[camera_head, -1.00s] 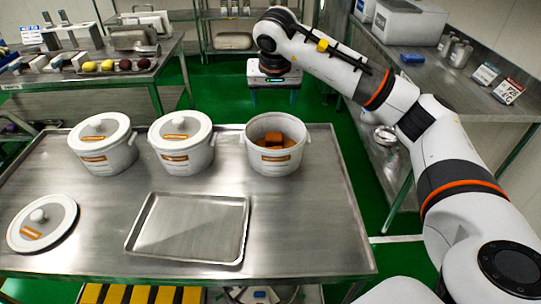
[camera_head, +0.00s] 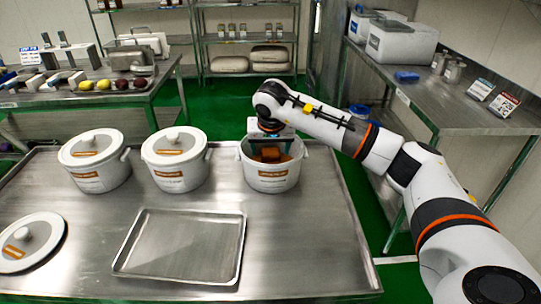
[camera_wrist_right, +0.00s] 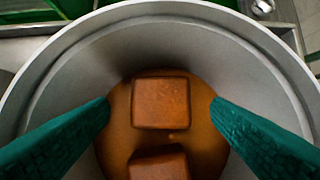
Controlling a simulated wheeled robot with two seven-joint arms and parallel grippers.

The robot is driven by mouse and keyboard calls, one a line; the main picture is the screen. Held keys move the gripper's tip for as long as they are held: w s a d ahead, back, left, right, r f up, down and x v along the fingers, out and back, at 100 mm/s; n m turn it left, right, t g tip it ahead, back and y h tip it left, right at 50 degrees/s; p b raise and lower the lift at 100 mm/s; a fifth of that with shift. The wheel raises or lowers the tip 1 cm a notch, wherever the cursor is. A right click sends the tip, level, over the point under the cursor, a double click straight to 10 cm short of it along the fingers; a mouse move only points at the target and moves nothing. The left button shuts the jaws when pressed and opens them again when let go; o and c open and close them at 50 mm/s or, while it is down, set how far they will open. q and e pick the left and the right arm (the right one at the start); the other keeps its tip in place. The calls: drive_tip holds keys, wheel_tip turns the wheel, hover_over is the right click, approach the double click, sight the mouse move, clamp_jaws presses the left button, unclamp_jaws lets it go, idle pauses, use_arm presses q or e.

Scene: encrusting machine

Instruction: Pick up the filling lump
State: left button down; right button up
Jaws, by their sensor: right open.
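The open white pot (camera_head: 271,182) stands at the back right of the steel table. It holds orange-brown filling. In the right wrist view two block-shaped filling lumps show inside the pot (camera_wrist_right: 65,62): one lump (camera_wrist_right: 160,103) in the middle and another lump (camera_wrist_right: 160,163) at the bottom edge, partly cut off. My right gripper (camera_head: 271,147) points down into the pot. In the right wrist view its two green fingers (camera_wrist_right: 160,110) are wide apart, one on each side of the middle lump, with nothing between them gripped. My left gripper is not in view.
Two lidded white pots (camera_head: 95,160) and (camera_head: 175,158) stand left of the open pot. A loose lid (camera_head: 30,242) lies at the left. An empty metal tray (camera_head: 182,246) lies at the front middle. The table's right side is clear.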

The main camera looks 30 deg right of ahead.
drive_tip(key=shift+x, duration=1.45)
drive_tip(key=c, duration=1.1)
drive_tip(key=shift+r, duration=0.15)
